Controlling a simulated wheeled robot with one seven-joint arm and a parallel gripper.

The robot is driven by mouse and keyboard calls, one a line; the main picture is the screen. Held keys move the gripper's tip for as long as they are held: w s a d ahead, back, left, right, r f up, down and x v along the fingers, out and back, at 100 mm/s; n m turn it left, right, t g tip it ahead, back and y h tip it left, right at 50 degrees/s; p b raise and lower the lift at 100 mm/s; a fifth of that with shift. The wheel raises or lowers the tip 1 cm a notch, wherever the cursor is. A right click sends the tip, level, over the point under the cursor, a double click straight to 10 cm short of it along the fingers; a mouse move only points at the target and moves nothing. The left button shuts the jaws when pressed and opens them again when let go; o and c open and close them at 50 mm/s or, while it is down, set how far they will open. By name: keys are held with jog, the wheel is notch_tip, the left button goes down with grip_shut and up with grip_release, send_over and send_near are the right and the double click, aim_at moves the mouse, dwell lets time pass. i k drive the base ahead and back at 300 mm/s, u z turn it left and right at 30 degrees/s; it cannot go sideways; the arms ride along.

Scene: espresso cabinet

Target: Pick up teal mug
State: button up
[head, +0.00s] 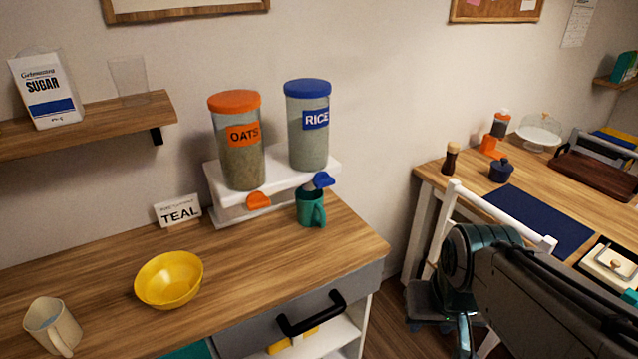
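The teal mug (311,207) stands upright on the wooden cabinet top (250,290), under the blue spout of the rice dispenser (307,125). Its handle faces the front right. A card reading TEAL (177,211) stands to the left of the dispensers. Part of my arm shows at the lower right, well apart from the mug.
The oats dispenser (237,140) stands left of the rice one on a white stand (221,215). A yellow bowl (169,279) and a beige mug (52,326) are on the same top. A black drawer handle (311,314) juts out in front.

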aim_at(310, 211)
jog(key=z, duration=1.3)
jog(key=i, duration=1)
jog(key=u, duration=3.5)
jog(key=i, duration=0.5)
